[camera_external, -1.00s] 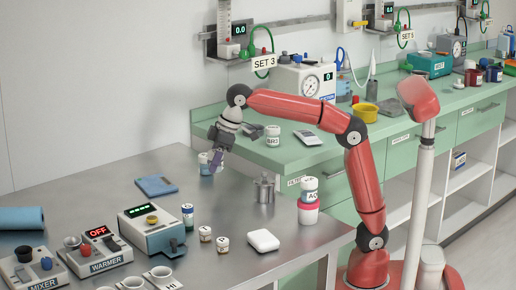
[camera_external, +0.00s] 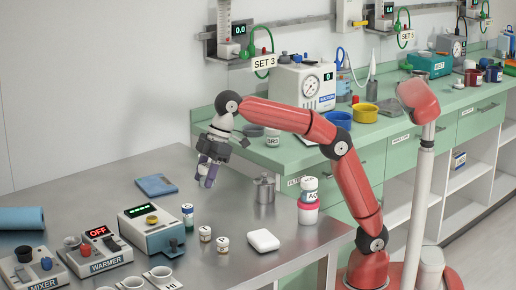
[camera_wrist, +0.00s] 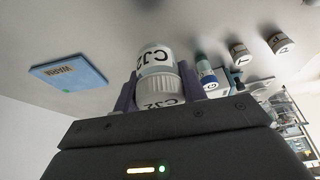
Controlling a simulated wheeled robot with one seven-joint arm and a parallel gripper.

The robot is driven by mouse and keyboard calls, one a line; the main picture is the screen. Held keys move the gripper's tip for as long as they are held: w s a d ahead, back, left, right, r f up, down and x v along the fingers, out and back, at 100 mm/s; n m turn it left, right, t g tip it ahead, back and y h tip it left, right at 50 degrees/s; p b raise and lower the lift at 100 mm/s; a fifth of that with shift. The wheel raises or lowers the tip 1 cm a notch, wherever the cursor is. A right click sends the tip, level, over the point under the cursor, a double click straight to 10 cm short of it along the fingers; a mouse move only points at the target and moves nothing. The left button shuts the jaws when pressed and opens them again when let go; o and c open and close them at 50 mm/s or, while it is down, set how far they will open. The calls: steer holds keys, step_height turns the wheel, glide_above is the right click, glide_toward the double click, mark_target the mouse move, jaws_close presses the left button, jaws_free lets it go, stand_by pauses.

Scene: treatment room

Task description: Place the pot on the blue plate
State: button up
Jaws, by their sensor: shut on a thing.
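My gripper (camera_external: 207,178) points down over the steel table, its purple fingers closed around the sides of a small white pot. In the wrist view my gripper (camera_wrist: 158,95) holds this pot (camera_wrist: 156,62), which has a ribbed white lid and CJ2 labels. In the external view the fingers mostly hide the pot, and I cannot tell whether it touches the table. The blue plate (camera_external: 157,185) is a flat square lying left of my gripper, apart from it. In the wrist view the blue plate (camera_wrist: 68,75) reads WARM and has nothing on it.
A boxed device (camera_external: 150,232) and a small bottle (camera_external: 188,215) stand in front of the plate. Two small jars (camera_external: 205,233), a white case (camera_external: 263,240), a metal canister (camera_external: 264,190) and stacked jars (camera_external: 308,200) stand to the right. The table behind the plate is clear.

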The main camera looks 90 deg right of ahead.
mark_target(202, 210)
step_height(202, 210, down, 7)
steer(key=shift+r+b, duration=0.15)
steer(key=shift+b, duration=0.45)
steer(key=o, duration=1)
steer(key=shift+f, duration=0.2)
steer(key=shift+c, duration=0.2)
steer(key=shift+f+b, duration=0.1)
steer(key=shift+b, duration=0.35)
steer(key=shift+o, duration=0.5)
steer(key=p+v, duration=0.1)
steer(key=v, duration=0.7)
steer(key=shift+s+d, duration=0.2)
steer(key=shift+s, duration=0.1)
